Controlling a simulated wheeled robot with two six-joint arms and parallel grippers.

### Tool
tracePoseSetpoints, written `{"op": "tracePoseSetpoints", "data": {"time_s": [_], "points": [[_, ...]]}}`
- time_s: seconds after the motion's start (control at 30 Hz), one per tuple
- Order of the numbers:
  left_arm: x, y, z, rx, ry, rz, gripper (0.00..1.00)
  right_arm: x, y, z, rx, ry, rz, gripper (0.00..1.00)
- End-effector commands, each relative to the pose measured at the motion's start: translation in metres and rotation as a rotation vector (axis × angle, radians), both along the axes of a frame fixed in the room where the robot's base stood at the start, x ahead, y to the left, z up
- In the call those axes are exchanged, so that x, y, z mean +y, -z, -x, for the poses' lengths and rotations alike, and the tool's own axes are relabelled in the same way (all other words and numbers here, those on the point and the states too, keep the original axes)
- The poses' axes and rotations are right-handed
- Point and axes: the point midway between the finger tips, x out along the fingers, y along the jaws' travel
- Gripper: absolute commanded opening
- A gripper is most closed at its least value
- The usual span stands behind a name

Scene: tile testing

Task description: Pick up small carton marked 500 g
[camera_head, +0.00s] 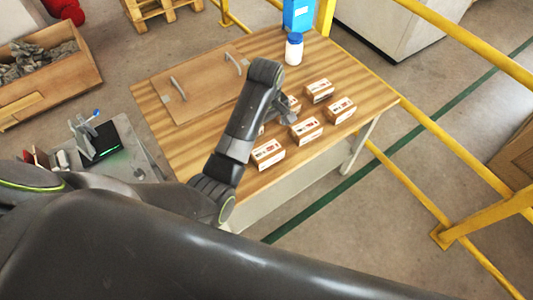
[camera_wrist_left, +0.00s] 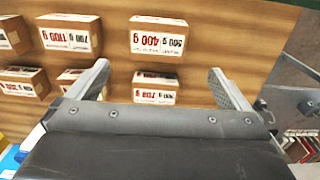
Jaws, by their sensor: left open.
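Several small brown cartons with white labels stand on the wooden table (camera_head: 185,145). In the head view they include a front carton (camera_head: 268,153), a middle one (camera_head: 306,130), a right one (camera_head: 340,110) and a back one (camera_head: 319,90); others are partly behind my left arm. My left gripper (camera_head: 287,113) is over the group. In the left wrist view its open, empty fingers (camera_wrist_left: 158,68) point toward an upper carton (camera_wrist_left: 158,40) and a lower carton (camera_wrist_left: 155,88). The label prints are small, so I cannot surely tell which says 500 g. My right gripper is out of view.
A board with two handles (camera_head: 200,85) lies on the table's left part. A white bottle with a blue lid (camera_head: 294,50) and a blue box (camera_head: 299,15) stand at the back. Yellow rails (camera_head: 420,115) run along the right.

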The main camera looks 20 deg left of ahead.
Motion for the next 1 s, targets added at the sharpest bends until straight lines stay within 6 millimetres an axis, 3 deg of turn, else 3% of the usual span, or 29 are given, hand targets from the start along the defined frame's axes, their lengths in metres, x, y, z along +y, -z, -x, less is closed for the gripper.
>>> {"op": "tracePoseSetpoints", "data": {"time_s": [0.13, 0.3, 0.4, 0.5, 0.67, 1.0], "points": [[0.001, 0.035, 0.002, 0.010, 0.001, -0.002, 1.00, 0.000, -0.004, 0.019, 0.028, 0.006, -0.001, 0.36], [0.001, 0.070, 0.002, 0.008, 0.001, -0.001, 1.00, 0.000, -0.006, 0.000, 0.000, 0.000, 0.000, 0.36], [0.001, 0.082, 0.000, 0.006, 0.001, -0.001, 1.00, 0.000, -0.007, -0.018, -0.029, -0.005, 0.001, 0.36], [0.001, 0.089, 0.000, 0.004, 0.001, -0.001, 1.00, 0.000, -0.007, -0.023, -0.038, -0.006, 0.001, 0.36], [0.001, 0.096, 0.000, 0.005, 0.001, -0.002, 1.00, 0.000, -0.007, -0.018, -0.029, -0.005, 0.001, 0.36], [0.003, 0.136, -0.003, 0.005, 0.001, -0.002, 1.00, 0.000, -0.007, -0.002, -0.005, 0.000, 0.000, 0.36]]}}
